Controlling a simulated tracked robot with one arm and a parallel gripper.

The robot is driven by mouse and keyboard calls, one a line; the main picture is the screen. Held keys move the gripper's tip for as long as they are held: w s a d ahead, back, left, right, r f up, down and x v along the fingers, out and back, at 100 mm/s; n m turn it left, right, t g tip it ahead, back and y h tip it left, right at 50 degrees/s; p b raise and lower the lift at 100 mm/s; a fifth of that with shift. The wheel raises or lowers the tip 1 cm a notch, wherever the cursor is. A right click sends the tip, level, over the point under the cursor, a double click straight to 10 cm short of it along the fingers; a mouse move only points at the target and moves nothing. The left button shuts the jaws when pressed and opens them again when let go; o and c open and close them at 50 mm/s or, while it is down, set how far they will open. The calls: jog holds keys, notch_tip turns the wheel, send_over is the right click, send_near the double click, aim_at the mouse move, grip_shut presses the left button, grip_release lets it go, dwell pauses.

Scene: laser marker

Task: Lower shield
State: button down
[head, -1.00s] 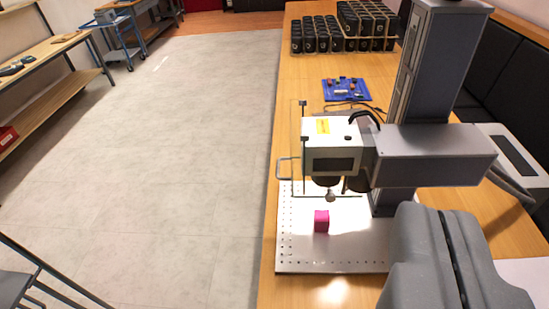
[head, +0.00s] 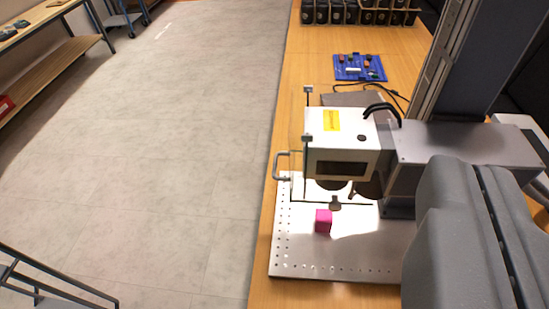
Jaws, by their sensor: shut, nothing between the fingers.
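The laser marker has a white head (head: 342,150) with a dark window and a yellow label, carried on a grey arm (head: 465,146) from a tall column. A thin, clear shield with dark edges (head: 307,115) stands at the left of the head. Its grey bar handle (head: 281,165) sticks out on the left. A magenta cube (head: 323,220) sits on the perforated metal plate (head: 340,262) below the head.
The floor (head: 190,130) left of the table is clear. A metal frame (head: 50,285) is at lower left.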

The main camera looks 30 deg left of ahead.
jog(key=w+a+f+n+y+p, duration=0.1)
jog(key=w+a+f+p, duration=0.2)
jog(key=w+a+f, duration=0.45)
jog(key=w+a+f+n+y+p, duration=0.15)
jog(key=w+a+f+p, duration=0.25)
jog(key=w+f, duration=0.6)
jog(key=s+a+f+n+y+p, duration=0.1)
jog(key=a+f, duration=0.2)
jog(key=f, duration=0.3)
jog(key=s+a+f+n+p, duration=0.1)
jog(key=a+f+p, duration=0.15)
jog(key=f, duration=0.35)
jog(key=w+a+f, duration=0.1)
jog(key=w+f, duration=0.5)
jog(key=w, duration=0.4)
jog(key=shift+a+g+p, duration=0.3)
jog(key=shift+p, duration=0.15)
